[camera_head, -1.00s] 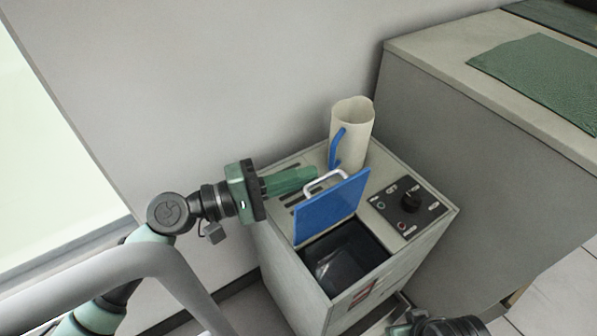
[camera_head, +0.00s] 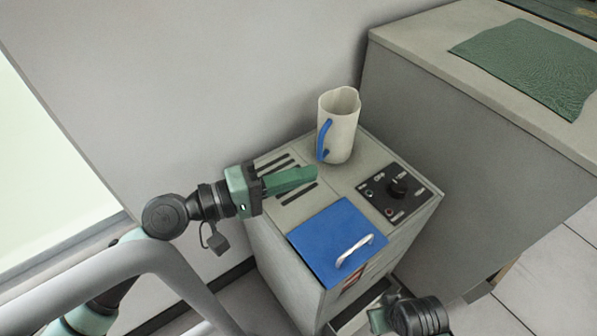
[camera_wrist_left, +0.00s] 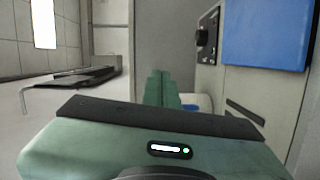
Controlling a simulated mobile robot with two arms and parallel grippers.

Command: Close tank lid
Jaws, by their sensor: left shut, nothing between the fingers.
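The blue tank lid (camera_head: 330,236) lies flat over the tank opening on top of the grey machine (camera_head: 278,262), its pale handle (camera_head: 354,251) facing up near the front edge. The tank's inside is hidden. My left gripper (camera_head: 314,174) is shut and empty, above the machine top behind the lid and apart from it. In the left wrist view the shut green fingers (camera_wrist_left: 160,90) point ahead and the blue lid (camera_wrist_left: 262,35) shows at upper right. Part of my right arm shows at the bottom in front of the machine; its fingertips are not clear.
A white jug (camera_head: 341,128) with a blue handle stands at the back of the machine, close to the left fingertips. A control panel with a black knob (camera_head: 397,188) is right of the lid. A counter with a green mat (camera_head: 530,62) stands at right.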

